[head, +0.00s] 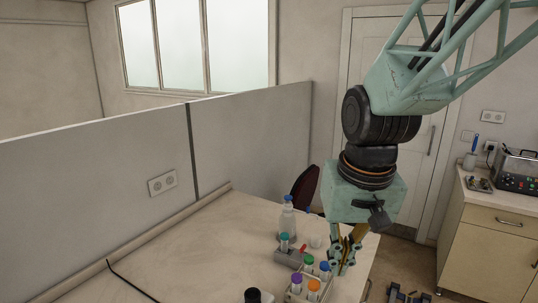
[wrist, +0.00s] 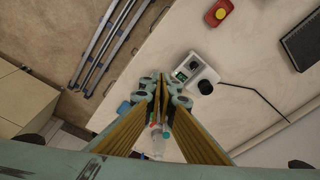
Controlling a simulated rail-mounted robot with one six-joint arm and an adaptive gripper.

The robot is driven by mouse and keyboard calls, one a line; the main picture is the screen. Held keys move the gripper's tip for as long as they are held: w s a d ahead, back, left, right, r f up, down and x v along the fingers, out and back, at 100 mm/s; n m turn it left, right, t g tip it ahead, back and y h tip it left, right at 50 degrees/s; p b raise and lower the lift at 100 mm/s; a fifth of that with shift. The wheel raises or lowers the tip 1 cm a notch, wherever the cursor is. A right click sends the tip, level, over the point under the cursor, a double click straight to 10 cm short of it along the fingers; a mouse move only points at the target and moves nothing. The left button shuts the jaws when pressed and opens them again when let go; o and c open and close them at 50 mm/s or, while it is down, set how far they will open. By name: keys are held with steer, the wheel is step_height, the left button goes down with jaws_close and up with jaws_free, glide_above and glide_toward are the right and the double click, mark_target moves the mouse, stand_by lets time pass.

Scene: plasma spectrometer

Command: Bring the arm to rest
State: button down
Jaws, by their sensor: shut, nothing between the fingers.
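My gripper (head: 343,268) hangs from my arm at the right of the head view, fingers pointing down over the right part of the table (head: 215,250). In the wrist view my gripper (wrist: 160,80) has its fingers together with nothing between them. In the head view it appears just right of a rack of tubes with coloured caps (head: 305,285); the height between them is hard to judge.
A grey partition (head: 90,185) runs behind the table. A cabinet (head: 490,245) stands at the right. The table's left part is mostly clear except for a black cable (head: 132,281).

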steer(key=s+d+r+t+b, duration=0.1)
steer(key=s+d+b, duration=0.2)
steer(key=s, duration=0.7)
steer(key=s+d+r+b, duration=0.2)
steer(key=s+d+b, duration=0.1)
steer(key=s, duration=0.8)
steer(key=shift+s+r+t, duration=0.15)
steer(key=shift+r+t, duration=0.1)
steer(key=shift+t, duration=0.15)
steer(key=shift+d, duration=0.1)
